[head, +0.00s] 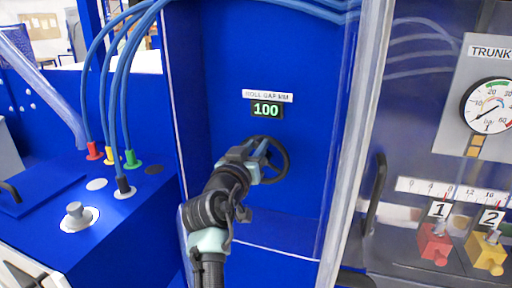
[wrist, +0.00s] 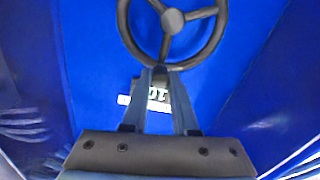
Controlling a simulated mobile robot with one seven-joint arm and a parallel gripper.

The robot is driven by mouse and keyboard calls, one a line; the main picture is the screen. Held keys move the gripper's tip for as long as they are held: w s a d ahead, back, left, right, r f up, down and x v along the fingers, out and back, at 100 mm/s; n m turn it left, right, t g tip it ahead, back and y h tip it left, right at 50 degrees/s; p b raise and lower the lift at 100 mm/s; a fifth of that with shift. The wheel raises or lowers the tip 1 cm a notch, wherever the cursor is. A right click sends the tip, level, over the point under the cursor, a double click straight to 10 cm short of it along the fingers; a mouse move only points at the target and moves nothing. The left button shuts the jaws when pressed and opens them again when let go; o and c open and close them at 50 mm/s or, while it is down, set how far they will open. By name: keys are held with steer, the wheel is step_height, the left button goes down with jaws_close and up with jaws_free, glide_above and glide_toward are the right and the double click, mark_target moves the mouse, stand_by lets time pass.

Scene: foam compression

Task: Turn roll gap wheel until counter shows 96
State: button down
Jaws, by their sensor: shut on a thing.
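The roll gap wheel (head: 287,163) is a dark handwheel on the blue panel, with a round hub and spokes that show in the wrist view (wrist: 172,21). The counter (head: 266,110) above it reads 100 in green digits, under a label reading "ROLL GAP MM". My gripper (head: 262,149) is at the upper left part of the wheel. In the wrist view my gripper (wrist: 160,69) has its fingertips shut on the wheel's rim. The counter is partly hidden there between the fingers and appears upside down.
A clear panel edge (head: 355,150) stands right of the wheel recess, with a dark handle (head: 375,195) beside it. Blue hoses (head: 108,85) run at the upper left to coloured fittings. A gauge (head: 490,105) and red (head: 434,243) and yellow (head: 486,252) numbered valves are at the right.

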steer(key=shift+a, duration=0.15)
steer(key=w+a+f+n, duration=0.2)
steer(key=a+f+n, duration=0.25)
steer(key=n, duration=0.95)
step_height(320, 180, down, 7)
steer(key=d+n+p, duration=0.1)
steer(key=n+p, duration=0.2)
steer(key=n, duration=1.1)
steer(key=shift+s+p, duration=0.3)
steer(key=shift+s, duration=0.1)
steer(key=shift+d+n, duration=0.1)
steer(key=shift+n, duration=0.2)
steer(key=c, duration=0.7)
jaws_free()
steer(key=shift+r, duration=0.15)
